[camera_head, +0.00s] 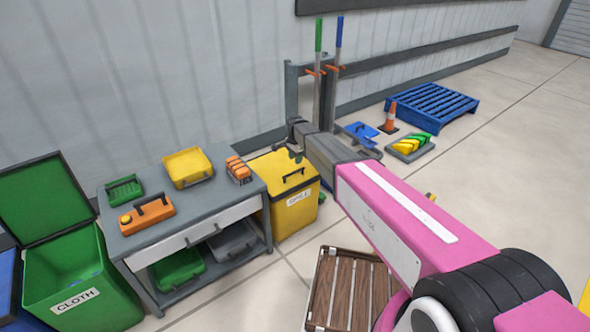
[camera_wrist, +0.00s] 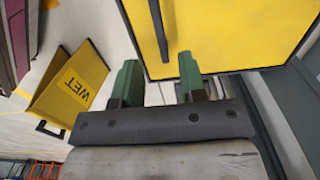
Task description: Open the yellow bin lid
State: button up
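The yellow bin (camera_head: 288,213) stands on the floor at the right end of the grey bench, with a label on its front. Its yellow lid (camera_head: 272,168) is shut and carries a black handle (camera_head: 293,176) near the front. My gripper (camera_wrist: 157,82) is at the back edge of the lid; its fingertips are hard to make out in the head view. In the wrist view its two green fingers are spread with nothing between them. There the lid (camera_wrist: 220,30) fills the top, and the handle (camera_wrist: 160,30) lies beyond the gap between the fingers, apart from them.
The grey bench (camera_head: 215,202) bears a yellow case, an orange toolbox and smaller items. An open green bin (camera_head: 75,285) is at the left. A wooden crate (camera_head: 345,290) is below my arm. A yellow WET sign (camera_wrist: 75,88) shows in the wrist view. The floor at right is mostly clear.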

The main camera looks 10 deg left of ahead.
aim_at(296, 171)
notch_tip(296, 171, down, 7)
dwell(0.3)
jog(key=shift+c, duration=0.3)
grip_shut()
